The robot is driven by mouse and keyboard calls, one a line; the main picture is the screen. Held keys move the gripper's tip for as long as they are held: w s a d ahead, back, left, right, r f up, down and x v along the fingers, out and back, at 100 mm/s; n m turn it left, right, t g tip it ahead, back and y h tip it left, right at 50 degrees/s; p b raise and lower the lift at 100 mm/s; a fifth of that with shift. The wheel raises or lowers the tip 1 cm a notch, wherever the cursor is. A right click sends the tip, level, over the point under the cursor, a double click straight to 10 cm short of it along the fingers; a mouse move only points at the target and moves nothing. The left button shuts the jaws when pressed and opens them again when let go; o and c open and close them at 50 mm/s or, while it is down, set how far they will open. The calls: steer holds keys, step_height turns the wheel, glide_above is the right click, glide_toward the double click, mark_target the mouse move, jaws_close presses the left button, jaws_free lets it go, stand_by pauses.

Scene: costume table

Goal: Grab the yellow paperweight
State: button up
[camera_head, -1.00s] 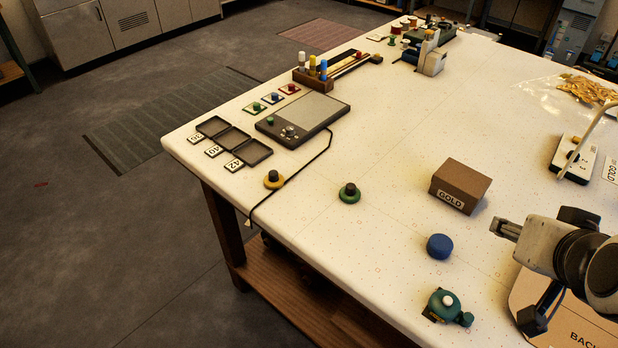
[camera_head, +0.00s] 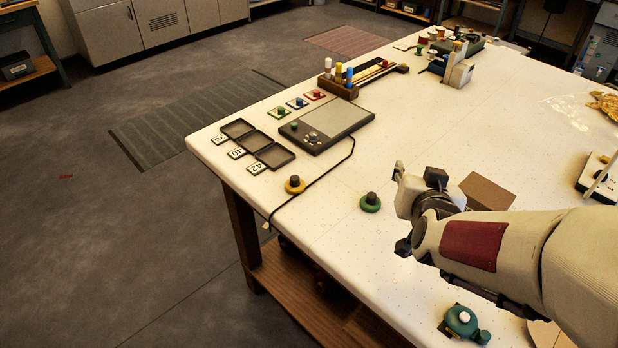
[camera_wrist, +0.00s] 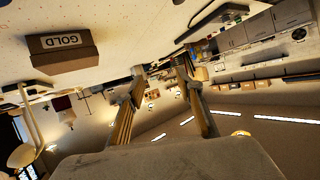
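The yellow paperweight (camera_head: 295,185) is a low round disc with a dark knob on top. It sits upright near the left edge of the white table, in front of the trays and beside a black cable. My gripper (camera_head: 399,177) is raised over the table, to the right of the yellow paperweight and clearly apart from it. In the wrist view, my gripper's two fingers (camera_wrist: 160,68) stand apart with nothing between them, so it is open. I cannot make out the yellow paperweight in the wrist view.
A green paperweight (camera_head: 370,203) stands between the yellow one and my gripper. The brown GOLD box (camera_head: 487,191) is partly hidden behind my arm. A green tape-like item (camera_head: 462,320) lies near the front edge. A grey tablet (camera_head: 327,125) lies behind the cable.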

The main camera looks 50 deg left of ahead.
steer(key=s+a+f+n+y, duration=0.1)
steer(key=s+a+f, duration=0.15)
steer(key=a, duration=0.35)
steer(key=s+a+f+y, duration=0.1)
steer(key=s+a+f, duration=0.15)
steer(key=a, duration=0.35)
steer(key=n+t+y, duration=0.2)
glide_toward(295, 182)
steer(key=w, duration=0.1)
steer(key=w+a, duration=0.1)
steer(key=w, duration=0.1)
steer(key=shift+w+a+r, duration=0.25)
steer(key=shift+w+r, duration=0.1)
steer(key=shift+w, duration=0.05)
steer(key=shift+s+a+f, duration=0.3)
steer(key=shift+s, duration=0.25)
steer(key=shift+x, duration=1.3)
steer(key=shift+w, duration=0.1)
steer(key=shift+s+a+x, duration=0.1)
steer(key=shift+x, duration=1.15)
steer(key=shift+s+a+x, duration=0.1)
steer(key=shift+x, duration=1.2)
